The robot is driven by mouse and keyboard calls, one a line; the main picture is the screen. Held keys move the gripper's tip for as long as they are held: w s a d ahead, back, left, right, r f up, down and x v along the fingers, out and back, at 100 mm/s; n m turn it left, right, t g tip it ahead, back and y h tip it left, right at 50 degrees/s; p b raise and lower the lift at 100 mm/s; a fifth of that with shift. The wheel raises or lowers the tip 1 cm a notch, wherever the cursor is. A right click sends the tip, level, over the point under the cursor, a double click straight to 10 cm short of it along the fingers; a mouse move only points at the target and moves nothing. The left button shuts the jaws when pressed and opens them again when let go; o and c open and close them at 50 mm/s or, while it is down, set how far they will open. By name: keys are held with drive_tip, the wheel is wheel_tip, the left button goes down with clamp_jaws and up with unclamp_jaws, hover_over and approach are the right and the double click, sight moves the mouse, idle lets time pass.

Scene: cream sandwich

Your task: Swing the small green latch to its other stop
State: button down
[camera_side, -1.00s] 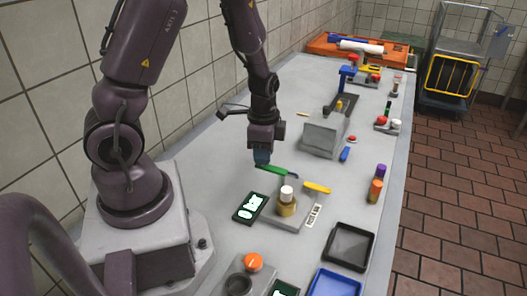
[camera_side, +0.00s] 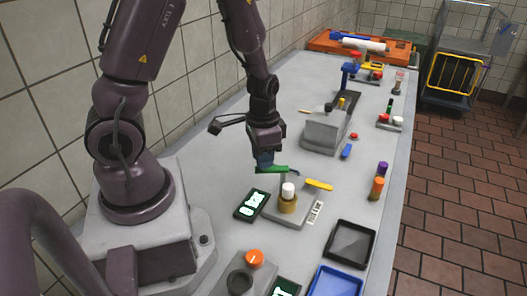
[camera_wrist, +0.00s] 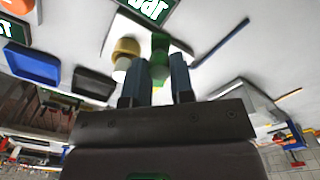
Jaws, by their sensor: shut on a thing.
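The small green latch (camera_side: 276,170) lies across the far edge of the plate that carries a brass cylinder with a white cap (camera_side: 288,198). My gripper (camera_side: 265,162) points down at the latch's left end, its blue fingers shut on it. In the wrist view, the green latch (camera_wrist: 160,44) shows just ahead of and between my fingertips (camera_wrist: 160,72), beside the capped cylinder (camera_wrist: 126,50). The fingers hide the gripped end, and I cannot make out the stops.
A grey block fixture (camera_side: 324,134) stands behind. A black tray (camera_side: 350,243) and a blue tray (camera_side: 335,283) lie nearer the camera.

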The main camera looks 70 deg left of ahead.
sight(284, 169)
drive_tip(key=w+d+n, duration=0.1)
drive_tip(key=d+n, duration=0.1)
drive_tip(key=n, duration=0.3)
drive_tip(key=d+n, duration=0.2)
drive_tip(key=n, duration=0.3)
drive_tip(key=w+d+n, duration=0.1)
drive_tip(key=d+n, duration=0.1)
drive_tip(key=n, duration=0.4)
drive_tip(key=shift+w, duration=0.35)
drive_tip(key=shift+w+n, duration=0.3)
drive_tip(key=shift+n, duration=0.5)
drive_tip(key=shift+w+n, duration=0.25)
drive_tip(key=shift+n, duration=0.55)
drive_tip(key=shift+w, duration=0.1)
drive_tip(key=c, duration=1)
unclamp_jaws()
drive_tip(key=shift+d, duration=0.1)
